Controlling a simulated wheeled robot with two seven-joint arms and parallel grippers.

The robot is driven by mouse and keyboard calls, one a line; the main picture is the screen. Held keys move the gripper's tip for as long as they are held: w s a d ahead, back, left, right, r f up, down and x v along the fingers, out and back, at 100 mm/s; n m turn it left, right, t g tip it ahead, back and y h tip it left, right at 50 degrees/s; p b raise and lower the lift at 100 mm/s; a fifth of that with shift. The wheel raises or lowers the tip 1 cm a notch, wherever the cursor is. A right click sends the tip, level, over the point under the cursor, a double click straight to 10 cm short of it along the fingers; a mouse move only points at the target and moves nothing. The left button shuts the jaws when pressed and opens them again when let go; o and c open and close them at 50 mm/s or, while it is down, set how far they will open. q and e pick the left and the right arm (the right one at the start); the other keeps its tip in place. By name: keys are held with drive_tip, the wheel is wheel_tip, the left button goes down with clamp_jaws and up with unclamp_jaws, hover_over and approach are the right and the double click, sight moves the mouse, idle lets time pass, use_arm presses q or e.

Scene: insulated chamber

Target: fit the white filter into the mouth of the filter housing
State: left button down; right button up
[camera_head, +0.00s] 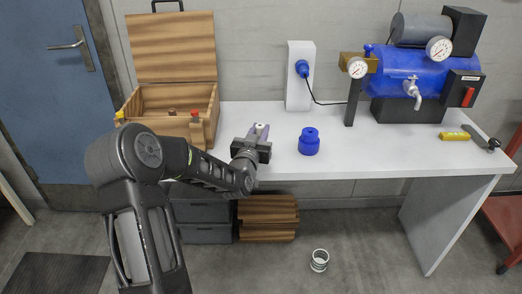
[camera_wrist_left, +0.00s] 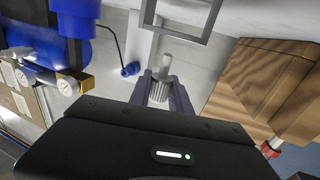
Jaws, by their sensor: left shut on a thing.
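My left gripper (camera_head: 258,142) is above the table's front edge, left of a blue cylindrical vessel. In the left wrist view its two fingers (camera_wrist_left: 163,97) are shut on a small white ribbed cylinder, which looks like the white filter (camera_wrist_left: 158,91). A paler stem-like part shows beyond it. The blue vessel, which looks like the filter housing (camera_head: 309,141), stands upright on the table, apart from the gripper. Part of it shows at the upper left of the left wrist view (camera_wrist_left: 75,20). Its mouth cannot be made out clearly. My right gripper is not in view.
An open wooden box (camera_head: 172,98) stands at the table's left. A white block with a blue plug (camera_head: 301,75) stands behind the vessel. A blue tank with gauges (camera_head: 405,70) stands right, near a yellow item (camera_head: 454,136). A white ringed object (camera_head: 319,260) is on the floor.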

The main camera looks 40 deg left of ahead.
use_arm(q)
drive_tip(key=shift+r, duration=0.85)
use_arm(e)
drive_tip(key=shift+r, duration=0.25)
